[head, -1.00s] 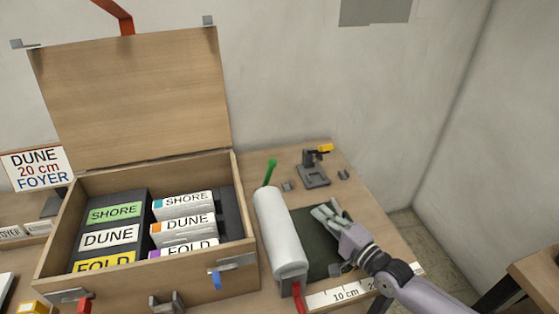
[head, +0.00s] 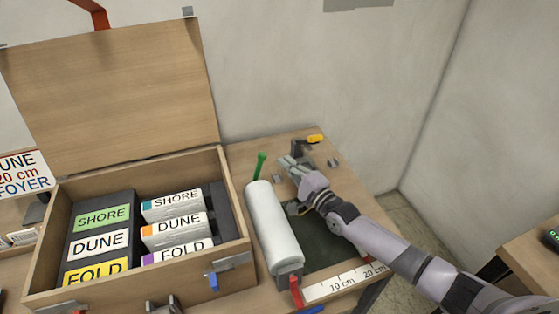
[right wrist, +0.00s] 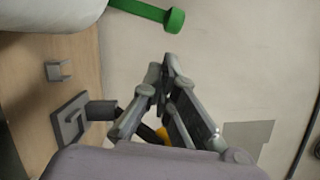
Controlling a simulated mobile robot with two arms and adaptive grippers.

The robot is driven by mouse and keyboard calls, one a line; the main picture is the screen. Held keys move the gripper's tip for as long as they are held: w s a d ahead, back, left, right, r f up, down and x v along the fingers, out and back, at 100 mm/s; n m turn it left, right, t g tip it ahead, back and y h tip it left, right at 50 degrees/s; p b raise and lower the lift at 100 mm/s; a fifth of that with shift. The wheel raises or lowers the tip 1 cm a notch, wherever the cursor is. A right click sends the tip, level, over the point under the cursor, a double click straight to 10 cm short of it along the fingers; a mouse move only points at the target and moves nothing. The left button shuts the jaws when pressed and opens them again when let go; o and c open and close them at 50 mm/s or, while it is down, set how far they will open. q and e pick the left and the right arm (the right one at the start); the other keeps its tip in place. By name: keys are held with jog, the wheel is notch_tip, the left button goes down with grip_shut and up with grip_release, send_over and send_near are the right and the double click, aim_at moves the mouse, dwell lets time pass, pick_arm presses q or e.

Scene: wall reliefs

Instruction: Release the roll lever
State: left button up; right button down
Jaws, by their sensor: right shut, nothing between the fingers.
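A white roll (head: 272,228) lies along the left side of a dark green mat on the table. A green lever (head: 260,165) stands up at its far end, tilted slightly right; the right wrist view shows it too (right wrist: 150,12). A red lever (head: 296,292) sits at the roll's near end. Which one the task means is not marked. My right gripper (head: 286,162) is shut and empty, to the right of the green lever and apart from it. In the right wrist view its fingertips (right wrist: 168,62) come together below the green knob.
An open wooden case (head: 140,292) with labelled boxes stands left of the roll. A grey stand with a yellow-tipped handle (head: 315,138) is behind my right gripper. A ruler strip (head: 345,283) lies along the mat's near edge. A wall stands behind the table.

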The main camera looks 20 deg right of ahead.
aim_at(265, 156)
jog(key=a+n+p, duration=0.1)
jog(key=a+r+p, duration=0.1)
jog(key=a, duration=0.1)
jog(key=a+r+n+p, duration=0.1)
jog(key=p, duration=0.1)
jog(key=shift+w+a+r+n+g, duration=0.2)
jog(key=shift+w+a+n+g, duration=0.1)
jog(key=shift+w, duration=0.05)
jog(key=shift+a, duration=0.2)
pick_arm(q)
notch_tip(265, 156, up, 4)
jog(key=shift+a+r, duration=0.1)
jog(key=shift+r, duration=0.1)
pick_arm(e)
jog(key=shift+d, duration=0.15)
